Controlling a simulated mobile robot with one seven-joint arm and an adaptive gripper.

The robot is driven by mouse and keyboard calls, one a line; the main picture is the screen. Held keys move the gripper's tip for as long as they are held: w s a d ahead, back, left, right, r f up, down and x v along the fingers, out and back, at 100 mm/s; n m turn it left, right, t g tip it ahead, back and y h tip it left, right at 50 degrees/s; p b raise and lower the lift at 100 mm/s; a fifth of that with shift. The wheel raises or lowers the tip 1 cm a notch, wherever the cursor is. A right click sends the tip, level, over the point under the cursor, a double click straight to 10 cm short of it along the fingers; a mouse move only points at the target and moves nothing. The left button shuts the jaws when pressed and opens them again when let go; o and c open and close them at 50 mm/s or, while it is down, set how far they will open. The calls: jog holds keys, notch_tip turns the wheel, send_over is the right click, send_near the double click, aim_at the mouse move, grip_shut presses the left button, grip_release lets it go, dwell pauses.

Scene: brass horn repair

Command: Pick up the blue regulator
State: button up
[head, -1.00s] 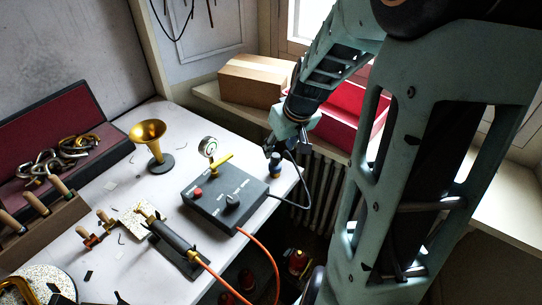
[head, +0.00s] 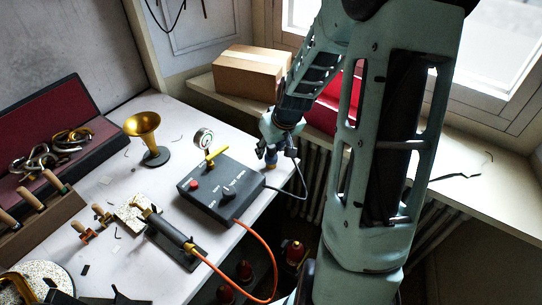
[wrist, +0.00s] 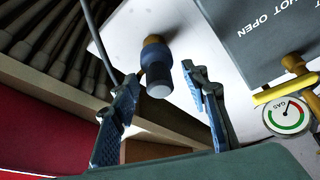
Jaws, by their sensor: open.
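The blue regulator (wrist: 156,64) is a small upright cylinder with a dark blue collar, a brass part and a grey cap. It stands near the edge of the white bench (wrist: 205,30). In the head view the regulator (head: 271,164) is mostly hidden by my gripper (head: 270,149), which is just above it. In the wrist view my gripper (wrist: 162,76) is open, with a finger on either side of the regulator's cap. Whether either finger touches it, I cannot tell.
A dark control box (head: 222,192) with a gauge (head: 204,138) and yellow handle stands beside the regulator. A dark hose (head: 303,178) loops past the bench edge. A brass horn bell (head: 146,128), a torch (head: 172,232) and a cardboard box (head: 252,72) are farther off.

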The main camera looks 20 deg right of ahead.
jog(key=shift+c, duration=0.6)
jog(key=c, duration=1)
grip_shut()
jog(key=shift+r, duration=0.1)
